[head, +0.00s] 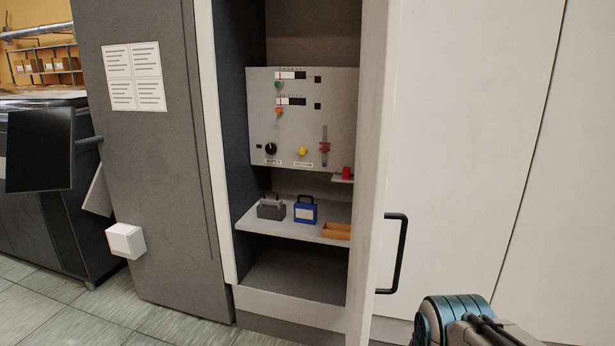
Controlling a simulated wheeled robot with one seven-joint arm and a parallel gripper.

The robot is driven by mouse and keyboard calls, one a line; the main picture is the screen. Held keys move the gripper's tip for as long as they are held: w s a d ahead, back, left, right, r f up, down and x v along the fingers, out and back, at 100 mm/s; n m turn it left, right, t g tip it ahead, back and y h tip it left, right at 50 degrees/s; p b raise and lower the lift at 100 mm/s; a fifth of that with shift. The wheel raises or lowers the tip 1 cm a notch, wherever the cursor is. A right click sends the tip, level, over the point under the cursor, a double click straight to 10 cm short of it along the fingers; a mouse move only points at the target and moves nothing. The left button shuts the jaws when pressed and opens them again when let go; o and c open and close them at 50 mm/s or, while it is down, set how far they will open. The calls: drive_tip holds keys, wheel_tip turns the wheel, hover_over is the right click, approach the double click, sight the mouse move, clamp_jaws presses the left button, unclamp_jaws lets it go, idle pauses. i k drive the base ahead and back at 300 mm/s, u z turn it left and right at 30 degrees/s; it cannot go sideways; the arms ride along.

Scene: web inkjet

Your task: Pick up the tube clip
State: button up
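No thing in view is plainly marked as the tube clip. A small red part (325,147) sits across a thin dark vertical strip at the right of the control panel (258,105) inside the open cabinet. A separate red piece (346,173) rests on a small ledge at the panel's lower right. Either could be the clip; both are too small to tell. Part of my arm shows at the bottom right, outside the cabinet and well apart from both red pieces. My gripper's fingers are out of view.
The cabinet shelf (248,222) holds a grey handled block (271,210), a blue padlock-shaped item (305,213) and an orange-brown tray (337,231). A pale door with a black handle (398,253) stands to the right. A white box (126,241) juts from the dark left side.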

sight(346, 172)
drive_tip(key=u, duration=0.25)
drive_tip(key=i, duration=0.3)
drive_tip(key=u, duration=0.75)
drive_tip(key=i, duration=2.35)
drive_tip(key=z, duration=1.4)
drive_tip(key=i, duration=0.65)
drive_tip(key=z, duration=0.45)
